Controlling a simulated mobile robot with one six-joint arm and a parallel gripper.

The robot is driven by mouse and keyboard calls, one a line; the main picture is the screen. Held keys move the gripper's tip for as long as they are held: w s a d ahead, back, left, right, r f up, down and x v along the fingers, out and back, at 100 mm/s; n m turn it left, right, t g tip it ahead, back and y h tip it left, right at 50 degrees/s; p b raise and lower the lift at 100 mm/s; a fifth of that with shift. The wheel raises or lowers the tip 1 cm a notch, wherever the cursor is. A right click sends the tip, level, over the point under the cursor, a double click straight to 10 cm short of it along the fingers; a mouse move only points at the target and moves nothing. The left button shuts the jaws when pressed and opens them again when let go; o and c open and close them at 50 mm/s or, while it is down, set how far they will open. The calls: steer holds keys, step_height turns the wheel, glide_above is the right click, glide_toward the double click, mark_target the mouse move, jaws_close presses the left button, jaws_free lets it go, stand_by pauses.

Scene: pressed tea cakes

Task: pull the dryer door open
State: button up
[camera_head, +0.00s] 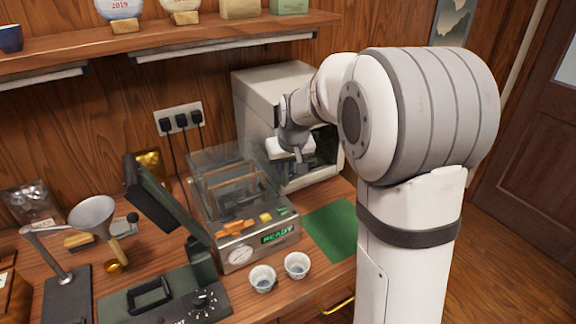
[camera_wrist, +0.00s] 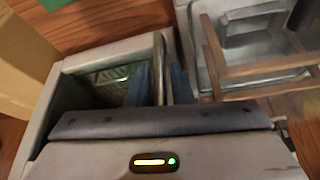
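The dryer (camera_head: 262,95) is a pale box at the back of the counter. Its dark front (camera_head: 328,146) shows partly behind my arm. My gripper (camera_head: 298,158) is at this front. In the wrist view, a pale frame (camera_wrist: 46,112) surrounds a dark space with a wire rack (camera_wrist: 112,78). My gripper's blue-grey fingers (camera_wrist: 161,86) stand a little apart, with a thin upright pale edge (camera_wrist: 159,58) between or just beyond them. I cannot tell whether they touch or grip it. The door's handle and how far the door stands open are not clear.
A clear-lidded sealing machine (camera_head: 240,222) reading READY stands close left of the dryer. A green mat (camera_head: 334,230) lies in front of the dryer. Two small cups (camera_head: 297,265) stand near the counter's front edge. A shelf (camera_head: 170,40) runs above.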

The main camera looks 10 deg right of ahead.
steer(key=shift+f, duration=0.3)
jaws_close()
